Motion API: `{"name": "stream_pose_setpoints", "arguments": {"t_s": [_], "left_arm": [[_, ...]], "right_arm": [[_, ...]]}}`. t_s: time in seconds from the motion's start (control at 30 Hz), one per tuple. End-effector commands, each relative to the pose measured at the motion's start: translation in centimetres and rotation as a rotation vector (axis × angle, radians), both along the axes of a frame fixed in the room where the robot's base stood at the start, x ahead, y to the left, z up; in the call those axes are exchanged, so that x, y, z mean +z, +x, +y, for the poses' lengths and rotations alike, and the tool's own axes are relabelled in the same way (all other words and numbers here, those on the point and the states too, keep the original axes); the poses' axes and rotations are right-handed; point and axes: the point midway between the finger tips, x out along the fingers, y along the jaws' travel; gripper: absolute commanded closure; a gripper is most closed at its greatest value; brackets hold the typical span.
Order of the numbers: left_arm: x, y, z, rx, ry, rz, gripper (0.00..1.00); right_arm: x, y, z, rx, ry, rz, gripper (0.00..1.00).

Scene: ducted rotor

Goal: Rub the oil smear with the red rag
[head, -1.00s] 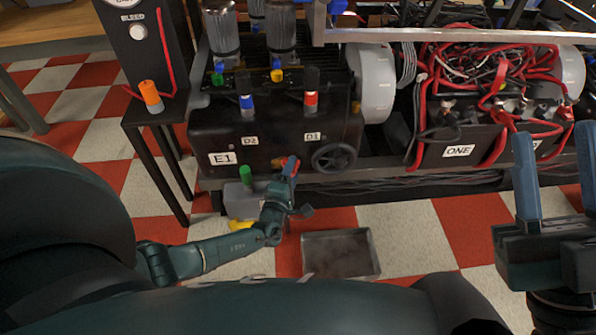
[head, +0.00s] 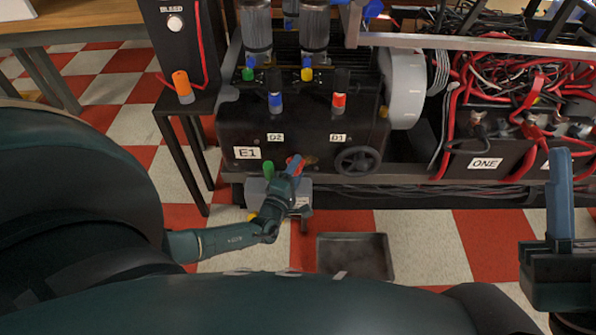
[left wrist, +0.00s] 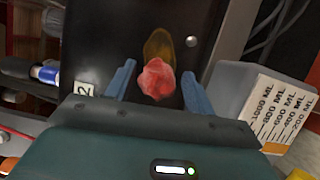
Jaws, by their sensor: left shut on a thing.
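The red rag (left wrist: 157,79) is a crumpled bundle between the fingers of my left gripper (left wrist: 156,82) in the left wrist view. My left gripper is shut on it. The oil smear (left wrist: 159,45) is a brownish-yellow patch on the dark panel, directly beyond the rag and partly covered by it. I cannot tell whether the rag touches the panel. In the head view, my left gripper (head: 297,168) is at the lower front of the unit labelled E1, left of the black handwheel. My right gripper (head: 562,195) is at the right edge, partly cut off.
The handwheel (head: 358,160) sticks out just right of my left gripper. A grey jug (left wrist: 235,85) with a millilitre scale is close by, right in the left wrist view. A metal tray (head: 355,258) lies on the checkered floor. A black stand (head: 185,100) stands at the left.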

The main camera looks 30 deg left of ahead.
Motion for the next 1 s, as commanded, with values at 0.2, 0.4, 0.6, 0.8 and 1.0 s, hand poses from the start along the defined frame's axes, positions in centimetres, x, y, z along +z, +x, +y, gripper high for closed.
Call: {"name": "stream_pose_setpoints", "arguments": {"t_s": [0.2,0.4,0.6,0.8,1.0], "left_arm": [[0.2,-1.2,-0.7,0.002,0.0,0.0,0.75],[0.2,-3.0,-1.9,0.0,-0.001,0.001,0.75],[0.2,-4.6,-2.9,-0.001,0.0,0.0,0.75],[0.0,-5.1,-3.2,0.0,0.0,0.0,0.75],[0.0,-5.1,-3.2,-0.001,0.0,0.0,0.75]], "right_arm": [[0.9,0.0,0.0,0.001,0.001,0.0,0.64],[1.7,0.0,0.0,0.0,0.0,0.0,0.64],[2.4,0.0,0.0,-0.001,0.001,0.0,0.64],[2.5,0.0,0.0,0.0,0.0,0.0,0.64],[2.4,0.0,0.0,0.0,0.0,0.0,0.64]]}}
